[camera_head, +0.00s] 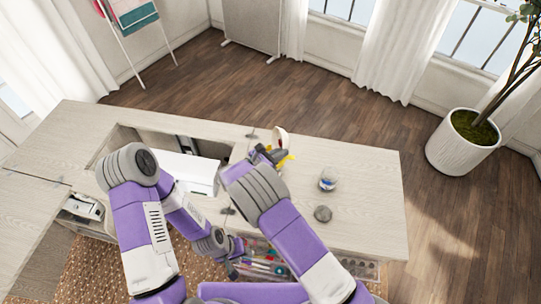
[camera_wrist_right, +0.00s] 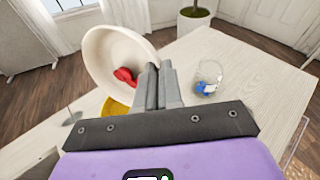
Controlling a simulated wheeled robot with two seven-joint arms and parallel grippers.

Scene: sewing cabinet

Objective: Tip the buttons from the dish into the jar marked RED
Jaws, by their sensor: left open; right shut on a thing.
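My right gripper (camera_wrist_right: 160,68) is shut on the rim of a cream dish (camera_wrist_right: 103,48), held tilted on its side above the cabinet top. Red buttons (camera_wrist_right: 125,76) lie inside it, near the gripper. In the head view the dish (camera_head: 281,136) is partly hidden by my right gripper (camera_head: 272,152). A clear jar (camera_wrist_right: 209,72) with blue contents stands to the right of the gripper; it also shows in the head view (camera_head: 327,184). No RED marking is readable. My left gripper (camera_head: 233,266) is low at the cabinet front, open, clear of the dish.
A yellow thing (camera_wrist_right: 116,107) is partly hidden below the dish. A dark round object (camera_head: 322,213) lies near the clear jar. A white machine (camera_head: 190,172) sits in the cabinet opening. The right end of the top (camera_head: 375,200) is clear.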

